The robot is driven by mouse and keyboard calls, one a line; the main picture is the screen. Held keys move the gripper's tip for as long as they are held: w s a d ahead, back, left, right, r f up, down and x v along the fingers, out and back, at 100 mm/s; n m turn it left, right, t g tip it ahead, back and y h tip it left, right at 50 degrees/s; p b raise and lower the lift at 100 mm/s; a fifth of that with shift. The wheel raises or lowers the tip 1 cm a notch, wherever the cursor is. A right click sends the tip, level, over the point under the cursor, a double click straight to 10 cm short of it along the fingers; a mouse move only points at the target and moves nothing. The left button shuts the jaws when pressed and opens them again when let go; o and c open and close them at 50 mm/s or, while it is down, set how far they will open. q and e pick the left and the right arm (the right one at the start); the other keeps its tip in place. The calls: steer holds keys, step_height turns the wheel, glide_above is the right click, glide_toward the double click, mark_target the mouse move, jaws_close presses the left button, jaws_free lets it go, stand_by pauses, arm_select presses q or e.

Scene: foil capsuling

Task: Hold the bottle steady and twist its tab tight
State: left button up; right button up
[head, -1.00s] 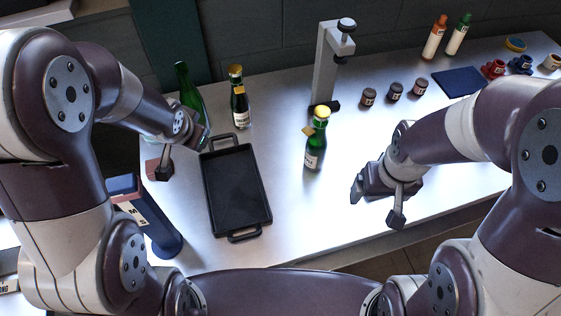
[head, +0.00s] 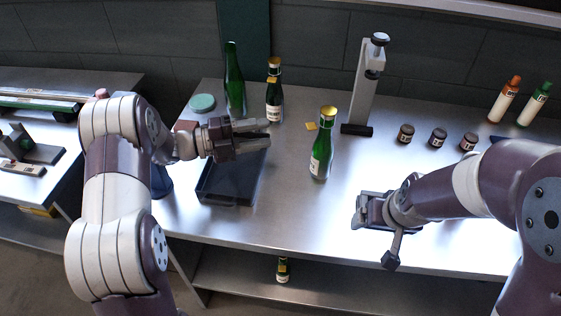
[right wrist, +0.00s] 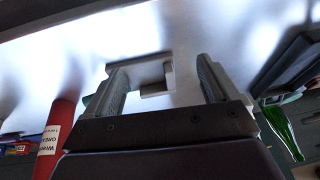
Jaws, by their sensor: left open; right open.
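The green bottle (head: 321,158) with a gold cap (head: 328,112) stands upright on the metal table, between my two grippers. A small yellow tab (head: 311,126) shows just left of its neck; I cannot tell how it joins the bottle. My left gripper (head: 262,132) is open and empty, left of the bottle and above the black tray's far end, its fingers pointing toward the bottle. My right gripper (head: 362,212) is open, to the right of and nearer than the bottle, apart from it. The right wrist view shows its two spread fingers (right wrist: 160,78) with no bottle between them.
The black tray (head: 225,190) lies left of the bottle. Another gold-capped bottle (head: 274,98) and a plain green bottle (head: 234,85) stand behind it. A grey stand (head: 362,95) and several dark jars (head: 438,138) are back right. Table around the bottle is clear.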

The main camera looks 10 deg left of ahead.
steer(key=w+a+t, duration=0.2)
steer(key=w+a, duration=0.2)
steer(key=w, duration=0.1)
steer(key=w+a+r+m+t, duration=0.1)
steer(key=w+a+t, duration=0.1)
steer(key=w+a, duration=0.2)
steer(key=w+a+r+t, duration=0.1)
steer(key=w+a+t, duration=0.1)
steer(key=w+a, duration=0.2)
steer(key=shift+w+a+r+m+t+h, duration=0.1)
steer(key=shift+w+a+m+t+h, duration=0.1)
steer(key=shift+w, duration=0.35)
steer(key=shift+w+a+r+m+t+h, duration=0.1)
steer(key=shift+w+m+t, duration=0.1)
steer(key=shift+w, duration=0.35)
steer(key=m+h, duration=0.5)
steer(key=h, duration=0.3)
glide_toward(316, 158)
steer(key=f, duration=0.1)
steer(key=shift+t, duration=0.3)
steer(key=x, duration=1.2)
steer(key=shift+w+d, duration=0.25)
steer(key=shift+d, duration=0.05)
steer(key=c, duration=1.4)
